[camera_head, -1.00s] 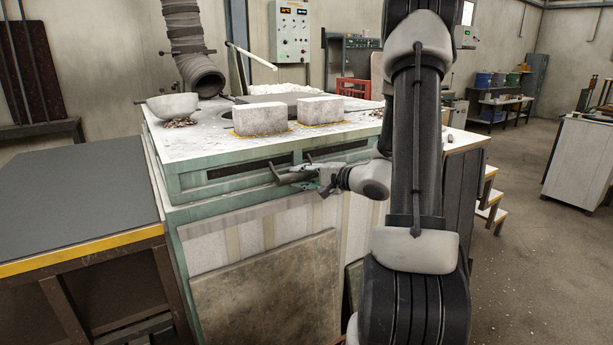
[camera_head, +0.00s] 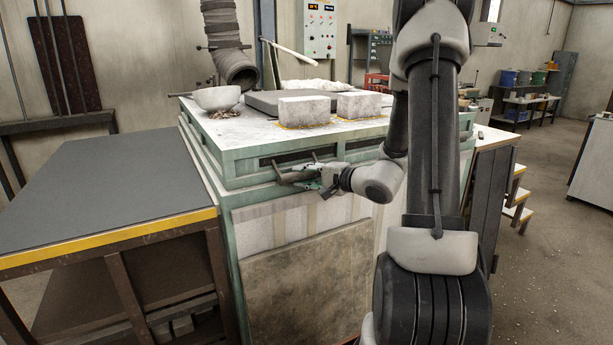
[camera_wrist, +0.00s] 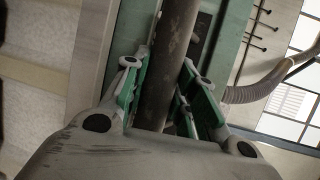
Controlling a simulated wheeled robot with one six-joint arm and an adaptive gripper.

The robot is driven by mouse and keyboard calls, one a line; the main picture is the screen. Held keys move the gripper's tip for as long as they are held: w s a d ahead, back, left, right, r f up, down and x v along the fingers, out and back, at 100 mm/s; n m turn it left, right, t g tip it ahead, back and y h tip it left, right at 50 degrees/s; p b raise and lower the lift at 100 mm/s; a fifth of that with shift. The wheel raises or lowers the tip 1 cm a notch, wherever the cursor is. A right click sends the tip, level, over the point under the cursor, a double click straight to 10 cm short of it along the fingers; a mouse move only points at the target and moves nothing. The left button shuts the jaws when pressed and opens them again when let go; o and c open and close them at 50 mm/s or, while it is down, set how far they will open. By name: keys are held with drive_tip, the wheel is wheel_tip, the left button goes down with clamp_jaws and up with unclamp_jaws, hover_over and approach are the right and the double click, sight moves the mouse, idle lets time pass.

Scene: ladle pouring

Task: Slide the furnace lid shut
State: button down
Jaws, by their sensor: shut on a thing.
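The furnace (camera_head: 236,160) is a white-topped block with a green metal frame. Its lid (camera_head: 262,101) is a flat dark grey slab on top, behind two pale blocks. No opening shows beside the lid from here. A dark round handle bar (camera_head: 293,177) sticks out at the front below the slot in the green frame. My gripper (camera_head: 320,177) is shut on this bar in front of the furnace. In the wrist view the bar (camera_wrist: 168,65) runs between the green-padded fingers (camera_wrist: 160,88).
Two pale blocks (camera_head: 304,111) and a stone bowl (camera_head: 217,98) stand on the furnace top. A dark side table (camera_head: 95,205) with a yellow edge adjoins at left. A ribbed duct (camera_head: 228,50) hangs behind. Open floor lies at right.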

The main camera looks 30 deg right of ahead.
drive_tip(key=shift+s+a+f, duration=0.1)
drive_tip(key=shift+a, duration=0.05)
drive_tip(key=c, duration=1.1)
unclamp_jaws()
drive_tip(key=shift+c, duration=0.2)
drive_tip(key=v, duration=1.2)
